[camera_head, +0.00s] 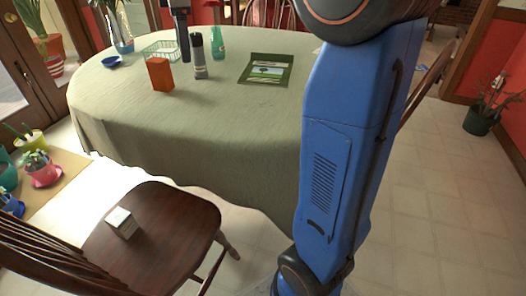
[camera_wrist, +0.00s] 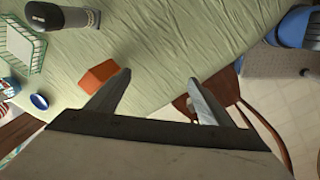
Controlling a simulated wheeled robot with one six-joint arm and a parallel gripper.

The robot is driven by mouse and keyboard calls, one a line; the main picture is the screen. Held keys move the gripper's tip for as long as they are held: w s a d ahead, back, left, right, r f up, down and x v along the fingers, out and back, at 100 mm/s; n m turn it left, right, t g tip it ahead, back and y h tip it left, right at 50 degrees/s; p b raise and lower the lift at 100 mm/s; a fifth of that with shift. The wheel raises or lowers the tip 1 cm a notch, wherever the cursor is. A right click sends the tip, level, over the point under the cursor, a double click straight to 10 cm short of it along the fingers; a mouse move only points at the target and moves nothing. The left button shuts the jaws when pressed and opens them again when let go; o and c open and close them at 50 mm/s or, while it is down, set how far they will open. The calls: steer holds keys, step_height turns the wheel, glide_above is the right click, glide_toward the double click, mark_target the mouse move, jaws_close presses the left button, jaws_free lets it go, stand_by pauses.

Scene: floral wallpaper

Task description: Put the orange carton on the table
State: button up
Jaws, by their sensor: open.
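The orange carton (camera_head: 159,74) stands upright on the table (camera_head: 235,150), which is covered with a pale green cloth. In the wrist view the orange carton (camera_wrist: 99,74) lies just left of my gripper's left finger. My gripper (camera_wrist: 160,77) is open, with nothing between its fingers. The table's edge and the floor show beyond the fingers. I cannot tell how high the gripper is above the cloth.
A grey-and-black bottle (camera_head: 199,56), a teal bottle (camera_head: 218,42), a wire basket (camera_head: 158,50), a blue bowl (camera_head: 111,61) and a green book (camera_head: 267,69) are also on the table. A wooden chair (camera_head: 170,215) in front holds a small pale box (camera_head: 122,223). The table's front is clear.

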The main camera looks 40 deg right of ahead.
steer(key=s+d+f+m+t, duration=0.1)
steer(key=s+f+m, duration=0.4)
steer(key=s, duration=0.6)
steer(key=s+d+f+m+t, duration=0.1)
steer(key=s+f+m, duration=0.4)
steer(key=s+f, duration=0.4)
steer(key=s+d+f+m+t, duration=0.1)
steer(key=s+f+m, duration=0.4)
steer(key=s, duration=0.9)
step_height(320, 180, down, 2)
steer(key=shift+s+f, duration=0.25)
steer(key=shift+s, duration=0.1)
